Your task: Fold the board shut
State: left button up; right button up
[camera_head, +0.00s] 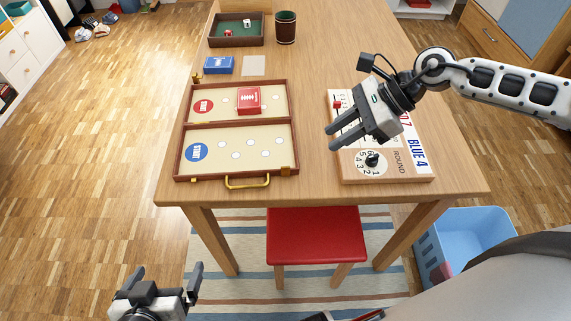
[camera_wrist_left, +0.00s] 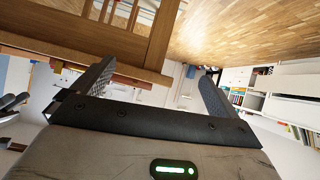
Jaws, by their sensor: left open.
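The board (camera_head: 237,124) is a brown-framed folding game case lying open and flat on the table, its two cream halves one behind the other. The near half has a blue START disc (camera_head: 196,151), several pale spots and a brass handle (camera_head: 247,183) on its front edge. The far half has a red disc (camera_head: 203,106), and a red card box (camera_head: 249,100) lies on it. My left gripper (camera_head: 165,271) is open and empty, low in front of the table, apart from the board. My right gripper (camera_head: 330,138) is open and empty above the scoreboard's left side.
A wooden scoreboard (camera_head: 412,170) with a dial lies right of the board. Behind the board are a blue card box (camera_head: 219,65), a pale card (camera_head: 254,66), a dice tray (camera_head: 236,42) and a dark cup (camera_head: 286,28). A red stool (camera_head: 314,236) stands at the table front.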

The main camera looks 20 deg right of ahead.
aim_at(286, 167)
jog(key=p+x, duration=0.1)
jog(key=x, duration=1.3)
jog(key=shift+a, duration=0.2)
grip_shut()
